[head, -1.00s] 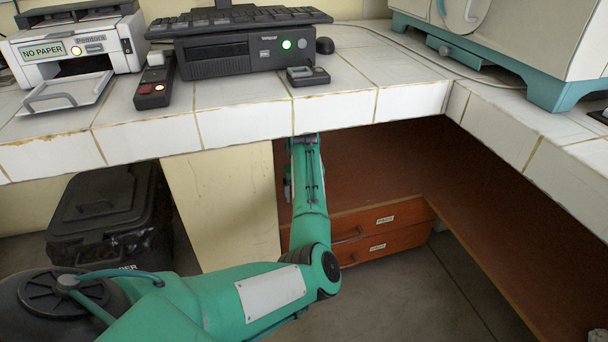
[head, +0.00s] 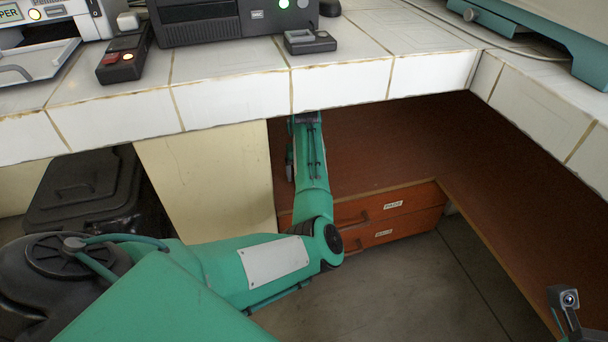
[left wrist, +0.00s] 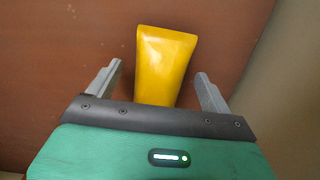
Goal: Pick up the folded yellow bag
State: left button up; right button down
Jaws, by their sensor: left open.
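The folded yellow bag (left wrist: 165,62) lies on a reddish-brown wooden surface in the left wrist view. My left gripper (left wrist: 160,84) is open, with one finger on each side of the bag and a gap at both sides. The bag's near end is hidden behind the gripper body. In the head view my left arm reaches under the tiled counter, and the counter hides its gripper and the bag. A small part of my right arm's end (head: 566,312) shows at the lower right of the head view; its fingers cannot be made out.
The white tiled counter (head: 235,101) overhangs the brown shelf (head: 400,145). Drawers (head: 392,213) sit below the shelf. A cream panel (head: 205,175) stands left of my arm, with a black bin (head: 85,190) beyond it. Floor is clear at lower middle.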

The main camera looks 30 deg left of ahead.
pick_arm(q)
jog(key=shift+f, duration=0.35)
jog(key=shift+c, duration=0.2)
jog(key=c, duration=1)
jog(key=shift+c, duration=0.2)
jog(key=shift+r, duration=0.2)
